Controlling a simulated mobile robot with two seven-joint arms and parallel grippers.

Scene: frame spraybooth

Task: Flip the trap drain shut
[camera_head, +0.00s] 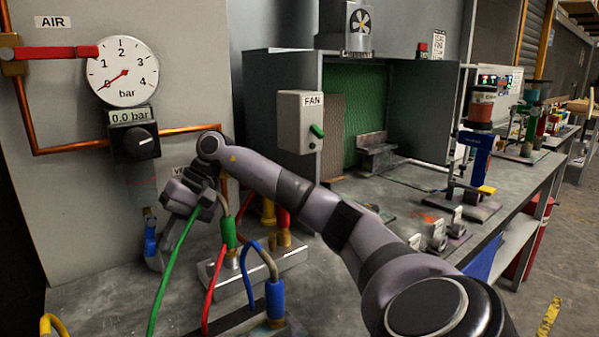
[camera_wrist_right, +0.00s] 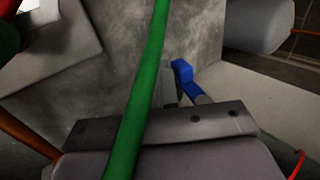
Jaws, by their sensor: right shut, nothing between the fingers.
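The trap drain shows as a small blue lever (camera_head: 151,236) below the regulator, low against the grey panel. It also shows in the right wrist view as a blue handle (camera_wrist_right: 184,74) just beyond my fingers. My right gripper (camera_head: 162,252) is shut and empty, pointing down close beside the blue lever. In the right wrist view its fingertips (camera_wrist_right: 170,88) are partly hidden by a green hose and sit left of the blue handle. I cannot tell whether they touch it. My left gripper is not in view.
A green hose (camera_head: 174,270) crosses in front of my right gripper. A manifold (camera_head: 290,262) with red and blue hoses stands to the right. The pressure gauge (camera_head: 122,71) and regulator knob (camera_head: 142,144) are above. A red-handled air valve (camera_head: 62,53) is at upper left.

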